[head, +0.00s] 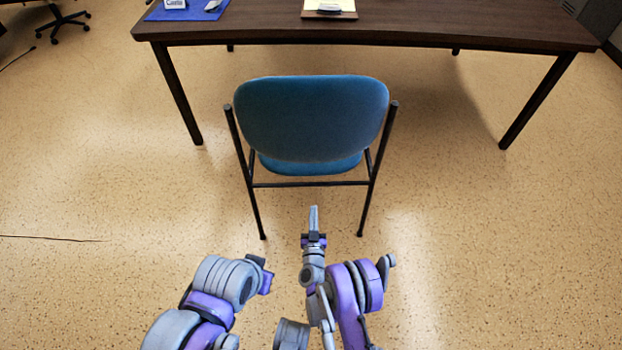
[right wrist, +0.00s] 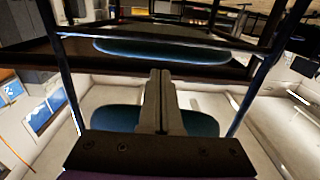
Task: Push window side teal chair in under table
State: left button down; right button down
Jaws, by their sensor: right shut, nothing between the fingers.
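The teal chair (head: 310,115) stands upright in front of the table (head: 450,32), its back toward me. Its dark legs rest on the floor, and the backrest hides most of the seat, so I cannot tell how far the seat reaches toward the table. My right gripper (head: 313,217) is shut and empty, low behind the chair between its rear legs in the picture. In the right wrist view, the shut fingers (right wrist: 160,100) point toward the chair frame, with the teal backrest (right wrist: 108,117) behind them. Contact is not clear. My left gripper (head: 265,280) is at lower left, its fingers hidden.
A clipboard with yellow paper (head: 316,7) and a blue mat (head: 188,12) lie on the table. Table legs (head: 178,95) stand left and right of the chair with free room between. A wheeled chair base (head: 62,22) is at far left.

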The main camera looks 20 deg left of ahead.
jog(key=b, duration=0.3)
send_near(313, 177)
jog(key=x, duration=0.5)
jog(key=shift+w+f, duration=0.25)
jog(key=shift+f, duration=0.1)
jog(key=shift+w+a+r, duration=0.1)
jog(key=shift+w+a, duration=0.05)
jog(key=shift+w, duration=0.35)
jog(key=shift+w+r, duration=0.1)
jog(key=shift+w, duration=0.05)
